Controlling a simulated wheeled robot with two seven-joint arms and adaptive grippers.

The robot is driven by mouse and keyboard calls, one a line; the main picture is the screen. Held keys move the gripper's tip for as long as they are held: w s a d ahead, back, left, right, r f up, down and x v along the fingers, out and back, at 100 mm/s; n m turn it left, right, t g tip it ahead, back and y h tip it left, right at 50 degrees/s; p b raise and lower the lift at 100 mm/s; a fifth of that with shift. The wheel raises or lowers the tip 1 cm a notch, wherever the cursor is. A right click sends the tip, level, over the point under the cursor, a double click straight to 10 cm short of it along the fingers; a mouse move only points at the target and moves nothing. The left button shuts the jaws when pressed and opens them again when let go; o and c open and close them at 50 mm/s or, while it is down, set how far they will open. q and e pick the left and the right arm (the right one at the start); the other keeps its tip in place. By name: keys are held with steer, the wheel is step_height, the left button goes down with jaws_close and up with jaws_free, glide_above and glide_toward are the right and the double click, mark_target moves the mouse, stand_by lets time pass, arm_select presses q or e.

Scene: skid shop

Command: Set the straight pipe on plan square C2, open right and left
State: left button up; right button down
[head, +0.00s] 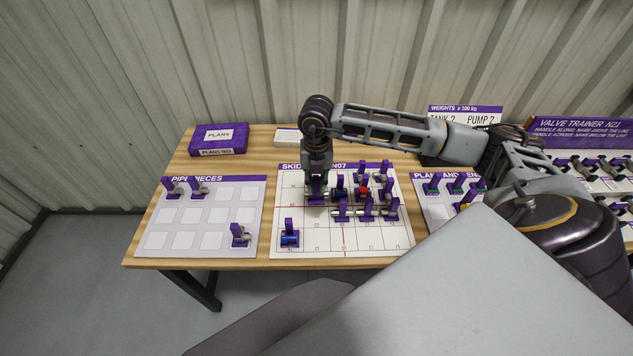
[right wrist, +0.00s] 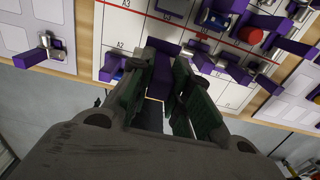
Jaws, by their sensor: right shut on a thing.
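My right gripper (head: 317,178) is over the left part of the skid plan board (head: 375,240), pointing down. It is shut on the purple handle (right wrist: 160,70) of a piece, seen between its fingers in the right wrist view. The held piece (head: 316,199) is low at the board in the head view; its pipe is mostly hidden, so I cannot tell its shape or whether it touches the board. The C2 label cannot be read. My left gripper is not in view.
A blue piece (head: 289,236) stands at the board's front left corner. Several purple-handled pieces, one with a red part (head: 363,190), crowd just right of the gripper. The pipe pieces board (head: 155,240) holds a few pieces at left. The plan board's front row is mostly clear.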

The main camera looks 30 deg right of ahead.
mark_target(317, 200)
stand_by(0.7)
steer(key=shift+f+b, duration=0.25)
steer(key=shift+b, duration=0.15)
steer(key=shift+f+b, duration=2.05)
steer(key=shift+f, duration=0.5)
steer(key=shift+f, duration=0.1)
steer(key=shift+f+b, duration=1.45)
steer(key=shift+f, duration=0.1)
steer(key=shift+f, duration=0.1)
steer(key=shift+f+b, duration=0.15)
steer(key=shift+b, duration=0.25)
steer(key=shift+f+b, duration=0.45)
steer(key=shift+f, duration=0.15)
stand_by(0.7)
steer(key=c, duration=1.3)
jaws_free()
